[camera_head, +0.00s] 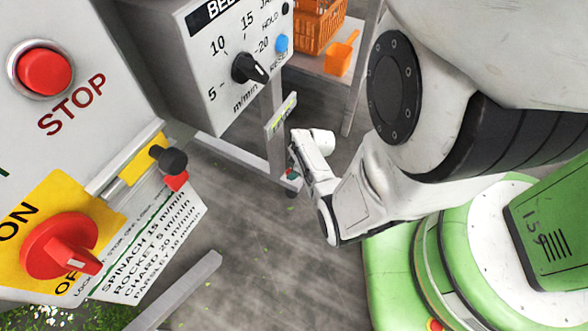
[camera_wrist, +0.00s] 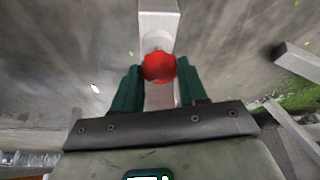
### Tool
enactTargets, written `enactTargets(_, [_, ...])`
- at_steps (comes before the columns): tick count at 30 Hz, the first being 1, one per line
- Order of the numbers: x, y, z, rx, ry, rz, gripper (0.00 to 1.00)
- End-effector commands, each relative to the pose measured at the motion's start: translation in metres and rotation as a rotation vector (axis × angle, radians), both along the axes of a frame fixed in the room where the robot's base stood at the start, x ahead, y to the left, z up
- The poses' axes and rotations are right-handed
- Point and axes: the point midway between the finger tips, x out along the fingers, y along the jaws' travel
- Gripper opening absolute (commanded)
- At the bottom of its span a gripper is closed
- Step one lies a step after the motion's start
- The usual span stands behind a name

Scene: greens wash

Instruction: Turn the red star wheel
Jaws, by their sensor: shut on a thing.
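The red star wheel (camera_wrist: 159,67) sits between the two green fingers of my gripper (camera_wrist: 160,78) in the wrist view. The fingers are shut on it from both sides. Behind it is a pale metal bar (camera_wrist: 159,22). In the head view my gripper (camera_head: 292,174) is small, low beside the metal leg under the belt-speed panel. The wheel is too small and too covered there to make out its shape.
Close at left is a panel with a red STOP button (camera_head: 45,72) and a red ON/OFF rotary switch (camera_head: 62,246). The belt panel has a black dial (camera_head: 249,68). An orange crate (camera_head: 319,27) and orange scoop (camera_head: 341,54) lie behind. Grey floor (camera_head: 245,235) is open.

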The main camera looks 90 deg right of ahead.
Motion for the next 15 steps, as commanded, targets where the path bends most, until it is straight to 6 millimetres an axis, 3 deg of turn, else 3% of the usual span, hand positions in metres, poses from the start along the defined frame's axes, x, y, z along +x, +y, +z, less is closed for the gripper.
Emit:
enactTargets(4, [0.0006,0.0001,0.0,0.0,-0.001,0.001,0.12])
enactTargets(5, [0.0005,0.0,0.0,0.0,-0.001,0.002,0.45])
enactTargets(7, [0.0005,0.0,0.0,0.0,-0.001,0.002,0.52])
enactTargets(15, [0.0001,0.0,0.0014,-0.001,-0.001,0.002,0.53])
